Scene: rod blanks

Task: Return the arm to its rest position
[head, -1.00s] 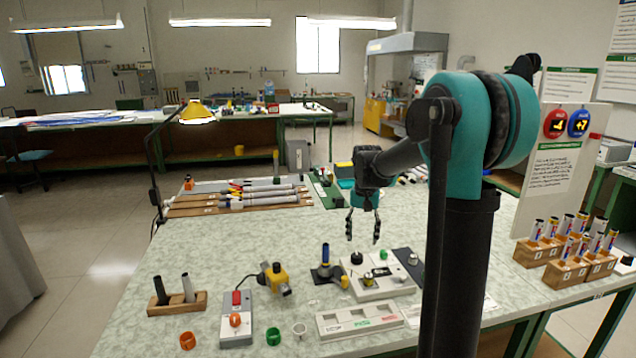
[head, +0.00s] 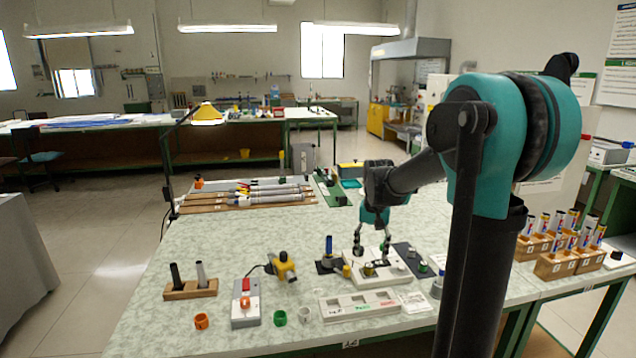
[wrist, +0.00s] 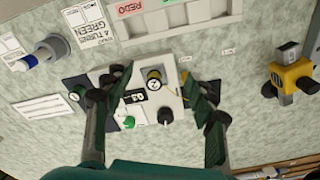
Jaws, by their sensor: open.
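My arm, teal and black, reaches over the green-flecked bench (head: 230,245) in the head view. My gripper (head: 372,250) points down with its two fingers apart and nothing between them. It hangs above a white panel device (head: 390,270) with a small display and knobs. In the wrist view my gripper (wrist: 155,105) shows spread fingers on either side of that device (wrist: 180,118), which lies below. I cannot tell the exact height between the fingertips and the device.
A grey sorting tray (head: 360,304), a yellow tool (head: 285,266) and a grey box with a red switch (head: 245,303) stand near the front. A wooden holder (head: 191,289) is at left, marker blocks (head: 568,262) at right. A lamp (head: 207,115) stands behind. Bare bench lies left of centre.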

